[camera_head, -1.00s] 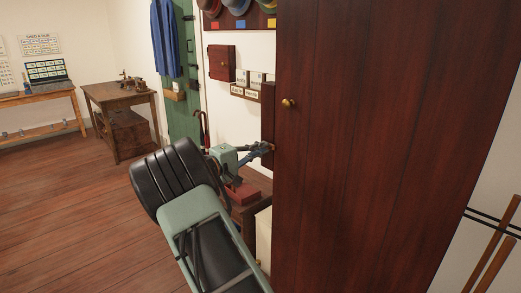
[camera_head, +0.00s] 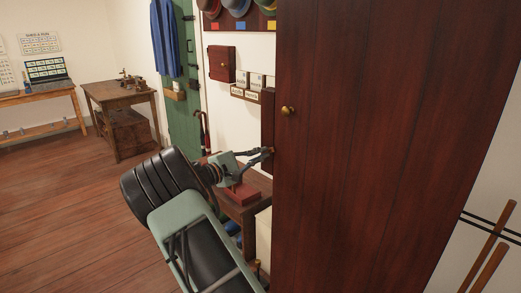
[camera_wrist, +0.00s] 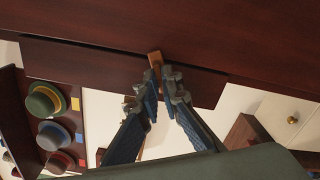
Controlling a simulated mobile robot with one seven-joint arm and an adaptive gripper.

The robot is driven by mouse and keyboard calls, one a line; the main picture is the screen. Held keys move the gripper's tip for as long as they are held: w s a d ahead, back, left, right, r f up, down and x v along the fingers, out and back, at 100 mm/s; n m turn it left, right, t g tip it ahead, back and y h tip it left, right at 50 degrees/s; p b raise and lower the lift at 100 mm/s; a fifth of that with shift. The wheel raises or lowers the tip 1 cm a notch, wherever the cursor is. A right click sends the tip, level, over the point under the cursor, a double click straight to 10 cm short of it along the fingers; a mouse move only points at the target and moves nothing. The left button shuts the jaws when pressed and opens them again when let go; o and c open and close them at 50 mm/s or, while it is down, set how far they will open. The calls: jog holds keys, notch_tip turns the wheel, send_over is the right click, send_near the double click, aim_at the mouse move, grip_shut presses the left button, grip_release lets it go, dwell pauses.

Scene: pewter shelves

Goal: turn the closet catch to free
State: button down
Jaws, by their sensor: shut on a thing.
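The closet (camera_head: 370,140) is a tall dark red-brown wooden piece filling the right of the head view, with a round brass knob (camera_head: 288,110) near its left edge. In the wrist view, the catch (camera_wrist: 155,58) is a small orange-brown bar against the dark wood (camera_wrist: 110,25), near upright in the picture. My gripper (camera_wrist: 162,74) is shut on its lower end; the fingertips hide that part. In the head view, my gripper (camera_head: 268,152) reaches the closet's left side, below the knob's height. The catch itself is too hidden there to make out.
Below my gripper stands a low wooden bench (camera_head: 243,212) with a red box (camera_head: 240,193). A hat rack (camera_head: 240,22), a small red wall cabinet (camera_head: 222,63) and an umbrella (camera_head: 203,125) are behind. Open floor (camera_head: 60,215) lies to the left.

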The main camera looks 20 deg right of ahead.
jog(key=shift+n+p, duration=4.55)
jog(key=shift+n, duration=1.75)
jog(key=c, duration=2.1)
grip_release()
jog(key=shift+a, duration=0.1)
jog(key=v, duration=1.2)
